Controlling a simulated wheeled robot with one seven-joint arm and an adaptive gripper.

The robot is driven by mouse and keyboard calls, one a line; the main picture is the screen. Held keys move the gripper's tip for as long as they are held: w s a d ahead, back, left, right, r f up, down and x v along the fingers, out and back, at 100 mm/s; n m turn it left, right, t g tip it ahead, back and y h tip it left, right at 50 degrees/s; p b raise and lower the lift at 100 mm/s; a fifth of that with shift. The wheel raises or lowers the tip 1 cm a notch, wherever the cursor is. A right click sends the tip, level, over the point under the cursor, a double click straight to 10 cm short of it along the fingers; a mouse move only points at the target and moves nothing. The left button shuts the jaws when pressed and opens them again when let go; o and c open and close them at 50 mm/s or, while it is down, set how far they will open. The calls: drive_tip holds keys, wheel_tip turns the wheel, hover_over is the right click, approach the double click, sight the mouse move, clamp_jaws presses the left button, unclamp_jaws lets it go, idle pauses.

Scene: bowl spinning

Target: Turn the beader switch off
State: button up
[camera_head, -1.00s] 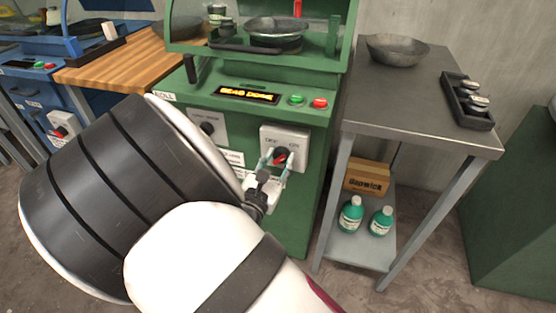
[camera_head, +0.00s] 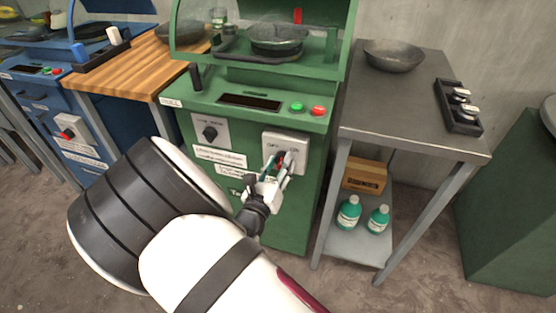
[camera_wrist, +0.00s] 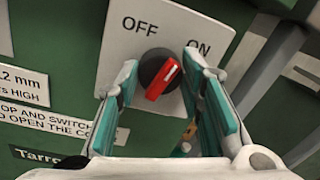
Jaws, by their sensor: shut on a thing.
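The beader is the green machine (camera_head: 250,120) with a dark display (camera_head: 250,102). Its switch is a black knob with a red handle (camera_wrist: 163,80) on a grey plate (camera_wrist: 113,55) marked OFF and ON. In the wrist view the red handle slants from lower left to upper right, below and between the two words. My gripper (camera_head: 277,165) is at this plate, and it also shows in the wrist view (camera_wrist: 163,62). Its teal-padded fingers stand on either side of the knob, shut on it. In the head view my fingers partly hide the knob.
A second switch plate (camera_head: 210,131) is left of mine, and green and red buttons (camera_head: 307,109) are above. A metal table (camera_head: 410,112) with a bowl (camera_head: 393,55) stands right. Green bottles (camera_head: 348,212) stand on its shelf. A wooden table (camera_head: 130,68) is left.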

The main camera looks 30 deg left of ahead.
drive_tip(key=n+p, duration=0.3)
drive_tip(key=n, duration=0.2)
drive_tip(key=shift+n, duration=0.4)
drive_tip(key=n+p, duration=0.1)
drive_tip(key=n, duration=0.2)
drive_tip(key=n+y+p, duration=0.1)
drive_tip(key=n, duration=0.2)
drive_tip(key=shift+f+n+p, duration=0.2)
drive_tip(key=shift+n+p, duration=0.1)
drive_tip(key=o, duration=1.2)
drive_tip(key=shift+c, duration=0.2)
